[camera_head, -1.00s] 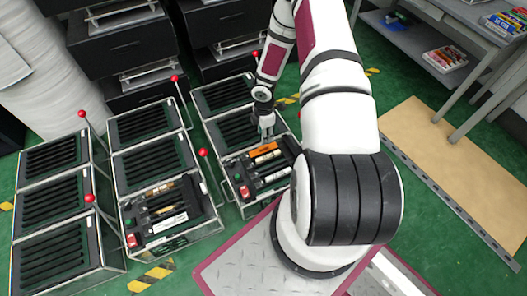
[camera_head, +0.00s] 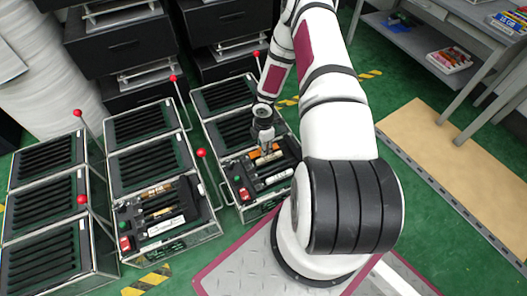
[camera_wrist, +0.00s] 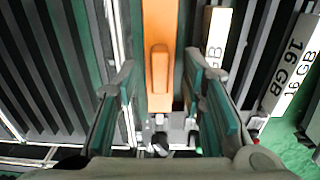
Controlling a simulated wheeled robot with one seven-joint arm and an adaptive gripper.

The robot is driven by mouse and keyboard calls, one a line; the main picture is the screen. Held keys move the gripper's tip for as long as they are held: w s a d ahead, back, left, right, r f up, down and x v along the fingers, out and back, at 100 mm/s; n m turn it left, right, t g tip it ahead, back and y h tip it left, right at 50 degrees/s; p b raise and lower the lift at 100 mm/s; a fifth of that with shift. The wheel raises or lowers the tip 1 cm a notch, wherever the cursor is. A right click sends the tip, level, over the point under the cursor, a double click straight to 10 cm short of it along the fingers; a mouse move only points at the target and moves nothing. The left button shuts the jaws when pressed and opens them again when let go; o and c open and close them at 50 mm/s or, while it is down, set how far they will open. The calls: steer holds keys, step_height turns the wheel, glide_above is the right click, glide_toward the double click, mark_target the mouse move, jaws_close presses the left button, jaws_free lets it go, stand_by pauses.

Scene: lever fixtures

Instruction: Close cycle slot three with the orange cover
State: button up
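The orange cover (camera_head: 254,153) sits in the front unit of the right-hand rack, partly hidden by my gripper (camera_head: 266,147). In the wrist view the orange cover (camera_wrist: 160,55) is a long flat piece with a raised grip, running away from the camera between my fingers. My gripper (camera_wrist: 162,90) is open there, one finger on each side of the raised grip, with gaps visible. Beside the cover are pale sticks, one of them a white stick (camera_head: 278,176); a label in the wrist view reads "16 GB". Which slot is number three cannot be told.
A green button and a red switch (camera_head: 244,193) sit on the unit's left side. Red-knobbed levers, one knob (camera_head: 201,153) close by, rise between the racks. A middle rack (camera_head: 160,215) stands left.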

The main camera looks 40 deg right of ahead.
jaws_close()
steer(key=shift+r, duration=0.2)
